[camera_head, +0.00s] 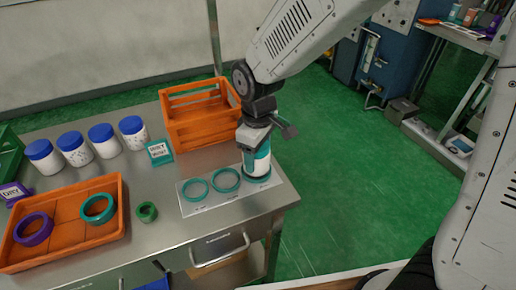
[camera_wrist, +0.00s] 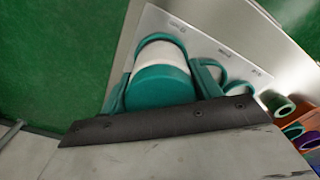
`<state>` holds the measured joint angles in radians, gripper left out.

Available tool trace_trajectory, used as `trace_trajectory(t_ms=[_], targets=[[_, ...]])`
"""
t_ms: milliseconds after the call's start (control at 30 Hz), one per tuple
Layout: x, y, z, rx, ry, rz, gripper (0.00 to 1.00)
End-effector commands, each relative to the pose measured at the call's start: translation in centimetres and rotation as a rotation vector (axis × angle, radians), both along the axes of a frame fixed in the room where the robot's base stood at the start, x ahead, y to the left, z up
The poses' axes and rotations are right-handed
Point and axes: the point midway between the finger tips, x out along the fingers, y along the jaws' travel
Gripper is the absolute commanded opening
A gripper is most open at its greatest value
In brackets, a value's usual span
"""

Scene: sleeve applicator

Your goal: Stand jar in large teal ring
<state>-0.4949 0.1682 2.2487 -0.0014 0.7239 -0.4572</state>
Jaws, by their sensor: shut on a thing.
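My gripper (camera_head: 257,145) is shut on a jar (camera_head: 257,164) with a white and teal body. The jar is upright at the right end of a pale plate (camera_head: 212,202). A teal ring (camera_head: 262,181), the rightmost on the plate, shows around the jar's base. I cannot tell whether the jar's bottom rests on the plate. In the wrist view the jar's teal end (camera_wrist: 160,87) and white band fill the space ahead of the gripper, beside the plate's printed labels, too small to read surely. Two other teal rings, one in the middle (camera_head: 239,181) and one at left (camera_head: 184,192), are empty.
An orange crate (camera_head: 200,135) stands behind the plate, with a small teal sign (camera_head: 159,153) near it. Several blue-lidded jars (camera_head: 103,141) stand at the back left. An orange tray (camera_head: 75,239) holds purple and teal rings.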

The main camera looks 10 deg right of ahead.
Motion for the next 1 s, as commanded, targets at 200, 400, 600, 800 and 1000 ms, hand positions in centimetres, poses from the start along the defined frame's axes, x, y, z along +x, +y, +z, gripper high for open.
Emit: trace_trajectory(t_ms=[200, 400, 600, 800, 1000], targets=[[0.0, 0.0, -0.9, 0.000, 0.001, 0.000, 0.33], [0.0, 0.0, -1.6, 0.001, -0.001, 0.000, 0.33], [0.0, 0.0, -1.7, 0.001, -0.001, 0.000, 0.33], [0.0, 0.0, -1.7, 0.001, -0.001, 0.000, 0.77], [0.0, 0.0, -1.7, 0.000, 0.000, 0.000, 0.88]])
